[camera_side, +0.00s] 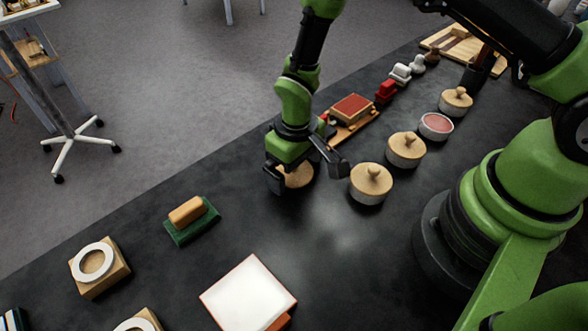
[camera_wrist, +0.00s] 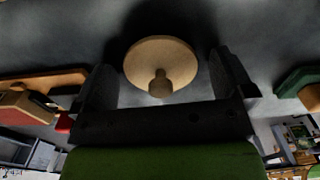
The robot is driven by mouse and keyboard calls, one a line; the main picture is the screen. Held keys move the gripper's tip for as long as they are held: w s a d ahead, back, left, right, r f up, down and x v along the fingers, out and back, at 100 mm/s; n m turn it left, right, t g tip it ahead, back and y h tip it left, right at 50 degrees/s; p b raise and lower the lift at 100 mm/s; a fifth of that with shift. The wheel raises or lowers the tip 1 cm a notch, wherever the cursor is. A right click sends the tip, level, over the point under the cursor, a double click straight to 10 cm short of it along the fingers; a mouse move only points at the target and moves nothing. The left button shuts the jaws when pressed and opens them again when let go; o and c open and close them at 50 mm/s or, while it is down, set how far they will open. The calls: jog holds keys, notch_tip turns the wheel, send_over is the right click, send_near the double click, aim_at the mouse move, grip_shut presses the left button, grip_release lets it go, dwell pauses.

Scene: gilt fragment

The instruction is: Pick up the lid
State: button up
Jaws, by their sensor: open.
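The lid (camera_side: 297,177) is a pale wooden disc lying on the black table, partly hidden by my gripper in the side view. In the wrist view the lid (camera_wrist: 150,55) shows whole, with its round knob toward the gripper. My gripper (camera_side: 304,171) is open, with one finger on either side of the lid. In the wrist view the gripper's fingers (camera_wrist: 165,82) stand apart, with the knob between them and no clear contact. An open round pot (camera_side: 436,126) with a reddish inside stands farther right, between lidded pots.
Lidded pots (camera_side: 371,183) (camera_side: 406,149) (camera_side: 455,101) stand in a row to the right. A red-topped block on a wooden base (camera_side: 351,110) lies behind the gripper. A green block with a tan handle (camera_side: 190,218) and a white-topped box (camera_side: 248,294) are nearer the front. Table around the lid is clear.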

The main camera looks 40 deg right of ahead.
jog(key=c, duration=0.9)
jog(key=shift+r, duration=0.2)
